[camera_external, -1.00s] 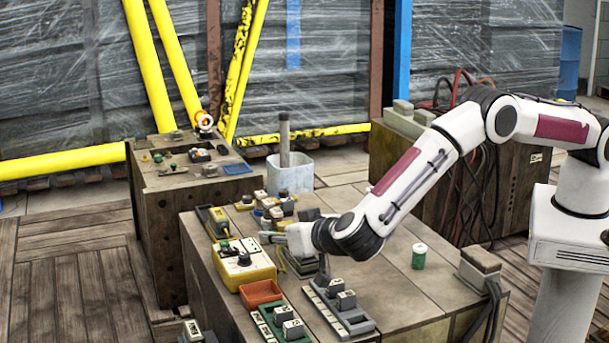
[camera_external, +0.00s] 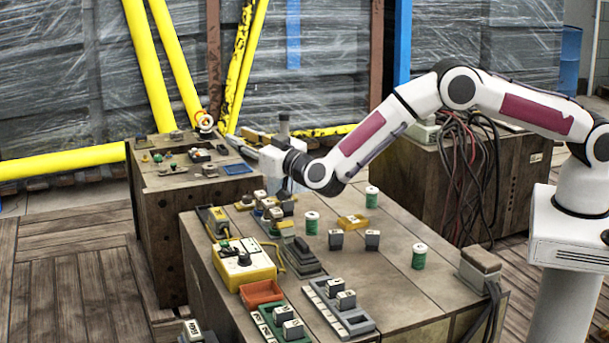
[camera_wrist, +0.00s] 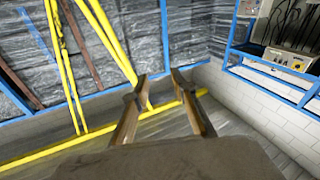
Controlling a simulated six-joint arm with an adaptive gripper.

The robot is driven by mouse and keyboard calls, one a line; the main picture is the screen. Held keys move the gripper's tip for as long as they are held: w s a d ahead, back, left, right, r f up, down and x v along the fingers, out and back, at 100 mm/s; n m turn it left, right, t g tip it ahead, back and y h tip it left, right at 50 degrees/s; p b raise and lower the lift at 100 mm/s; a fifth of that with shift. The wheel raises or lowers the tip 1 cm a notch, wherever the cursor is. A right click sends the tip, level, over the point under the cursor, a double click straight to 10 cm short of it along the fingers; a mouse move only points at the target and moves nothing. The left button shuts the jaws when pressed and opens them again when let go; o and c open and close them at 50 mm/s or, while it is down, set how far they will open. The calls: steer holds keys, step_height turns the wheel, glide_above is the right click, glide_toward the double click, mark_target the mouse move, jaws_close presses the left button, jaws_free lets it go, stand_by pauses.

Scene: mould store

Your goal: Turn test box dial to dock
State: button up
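The test box (camera_external: 245,274) is yellow with a pale top and sits at the left edge of the near bench. Its dark dial (camera_external: 244,258) stands on the top face. The dial markings are too small to read, so I cannot tell where it points. My gripper (camera_external: 246,144) is raised well above and behind the box, apart from it. In the wrist view my gripper (camera_wrist: 159,84) has its two fingers spread with nothing between them. The test box is not in the wrist view.
Green-and-white spools (camera_external: 372,197), small grey blocks (camera_external: 336,239) and a grey tray (camera_external: 357,327) sit on the bench (camera_external: 400,293). An orange bin (camera_external: 261,292) stands just in front of the box.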

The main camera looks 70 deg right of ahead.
step_height(320, 180, up, 2)
steer(key=w+n+t+y, duration=0.2)
steer(key=y, duration=0.1)
steer(key=n+g+y, duration=1.4)
steer(key=y, duration=0.2)
glide_toward(247, 252)
steer(key=shift+f, duration=0.15)
steer(key=shift+w+a, duration=0.1)
steer(key=shift+x, duration=3.8)
steer(key=shift+a, duration=0.1)
